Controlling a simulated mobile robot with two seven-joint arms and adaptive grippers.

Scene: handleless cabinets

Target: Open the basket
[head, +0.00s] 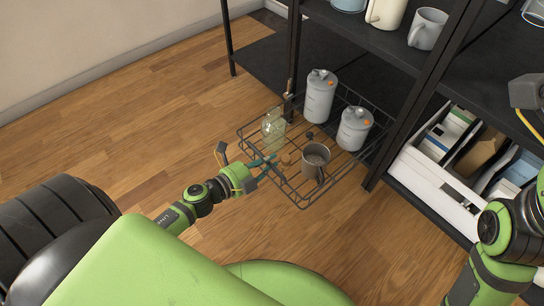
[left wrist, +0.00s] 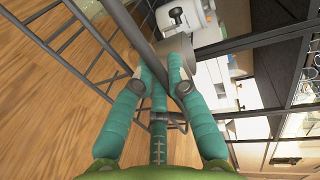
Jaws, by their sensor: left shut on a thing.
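The wire basket (head: 288,188) extends out from the bottom of the black shelf unit over the wooden floor. It holds two grey canisters, (head: 320,97) and (head: 354,128), a clear glass jar (head: 273,130) and a grey mug (head: 315,160). My left gripper (head: 264,168) is at the basket's front rim, on the side facing me. In the left wrist view, its teal fingers (left wrist: 168,72) are shut on the dark rim bar (left wrist: 134,38), which runs diagonally between them.
The black shelf unit (head: 365,32) has mugs (head: 427,28) on an upper shelf. A white box (head: 435,185) of books stands right of the basket. A black post rises beside the basket's right side. The floor (head: 150,110) to the left is clear.

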